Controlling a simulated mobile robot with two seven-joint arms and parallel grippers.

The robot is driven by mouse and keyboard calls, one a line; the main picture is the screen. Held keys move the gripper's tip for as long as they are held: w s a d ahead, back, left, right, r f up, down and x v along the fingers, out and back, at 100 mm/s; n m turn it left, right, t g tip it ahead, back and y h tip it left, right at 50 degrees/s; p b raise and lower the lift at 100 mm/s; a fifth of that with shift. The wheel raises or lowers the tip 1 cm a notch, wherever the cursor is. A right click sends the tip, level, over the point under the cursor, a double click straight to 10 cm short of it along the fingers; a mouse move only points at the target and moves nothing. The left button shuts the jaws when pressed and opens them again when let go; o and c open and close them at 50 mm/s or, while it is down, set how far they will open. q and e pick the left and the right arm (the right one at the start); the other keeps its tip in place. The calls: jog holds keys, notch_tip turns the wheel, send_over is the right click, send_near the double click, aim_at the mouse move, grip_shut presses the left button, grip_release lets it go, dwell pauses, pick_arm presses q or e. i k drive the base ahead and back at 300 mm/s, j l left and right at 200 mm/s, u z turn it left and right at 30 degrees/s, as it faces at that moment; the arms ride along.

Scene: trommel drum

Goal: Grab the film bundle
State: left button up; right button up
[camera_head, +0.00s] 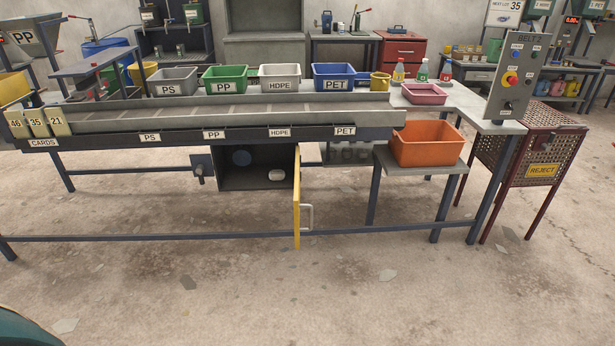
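A small pale, rounded bundle (277,175) lies on the floor of the dark open compartment (232,181) under the sorting bench. It looks like it may be the film bundle, but it is too small to be sure. The compartment's yellow door (297,205) stands open toward me, with a grey handle (308,217) on its right side. A round dark blue shape (241,158) shows at the back of the compartment. Neither of my grippers is in view.
Above the compartment, the bench carries a long grey trough (220,120) and labelled bins, including the green PP bin (225,86). An orange crate (427,152) sits on a low shelf at right. A mesh reject cage (541,142) stands farther right. The floor in front is mostly clear.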

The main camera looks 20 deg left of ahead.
aim_at(274, 174)
jog(key=i+l+u, duration=0.3)
jog(key=l+u, duration=0.3)
jog(key=i+l+u, duration=0.2)
jog(key=l+u, duration=0.45)
jog(key=l, duration=0.2)
